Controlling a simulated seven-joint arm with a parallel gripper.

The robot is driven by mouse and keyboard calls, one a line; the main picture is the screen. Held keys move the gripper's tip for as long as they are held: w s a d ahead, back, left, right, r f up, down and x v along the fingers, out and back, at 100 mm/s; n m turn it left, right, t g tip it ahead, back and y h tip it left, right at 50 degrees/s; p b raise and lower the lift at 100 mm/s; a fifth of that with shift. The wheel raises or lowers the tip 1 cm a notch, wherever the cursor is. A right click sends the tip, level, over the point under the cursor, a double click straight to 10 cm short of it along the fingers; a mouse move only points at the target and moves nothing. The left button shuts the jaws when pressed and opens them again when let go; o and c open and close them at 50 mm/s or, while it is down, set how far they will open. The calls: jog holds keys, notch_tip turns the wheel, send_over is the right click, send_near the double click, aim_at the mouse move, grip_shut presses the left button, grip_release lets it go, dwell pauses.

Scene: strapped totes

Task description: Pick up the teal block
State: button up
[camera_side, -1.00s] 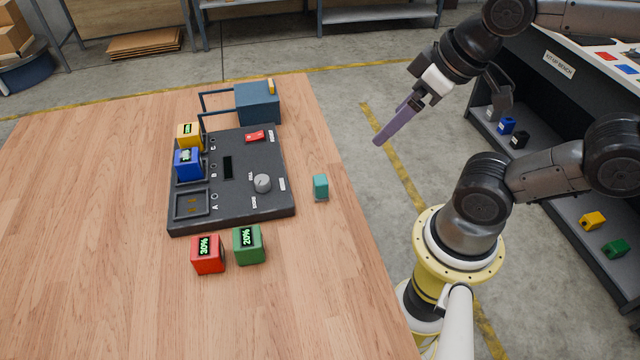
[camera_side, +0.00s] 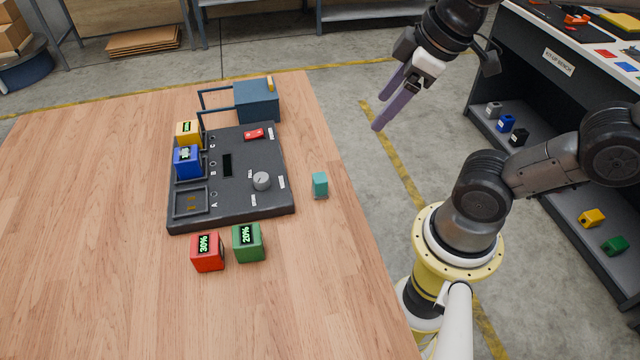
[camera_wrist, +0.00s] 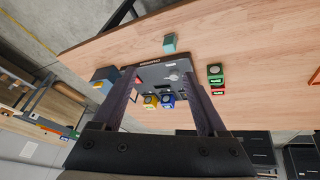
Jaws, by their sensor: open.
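The teal block (camera_side: 320,184) stands on the wooden table near its right edge, just right of the dark grey panel. It also shows in the wrist view (camera_wrist: 169,43), beyond the fingertips near the top. My gripper (camera_side: 383,108) is open and empty, in the air to the right of the table and apart from the block. In the wrist view its two purple fingers (camera_wrist: 162,80) are spread with nothing between them in contact.
The dark panel (camera_side: 230,205) holds a blue block (camera_side: 187,162) and a yellow block (camera_side: 188,133). A red block (camera_side: 207,253) and a green block (camera_side: 248,243) stand in front. A dark blue box (camera_side: 257,101) is behind. The table's left part is clear.

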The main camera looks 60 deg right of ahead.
jog(key=w+a+f+n+g, duration=0.1)
jog(key=w+n+g, duration=0.1)
jog(key=w+n, duration=0.3)
jog(key=g, duration=0.3)
send_over(320, 177)
notch_tip(320, 177, down, 5)
notch_tip(320, 177, down, 14)
jog(key=shift+f, duration=0.2)
jog(key=shift+c, duration=0.3)
grip_shut()
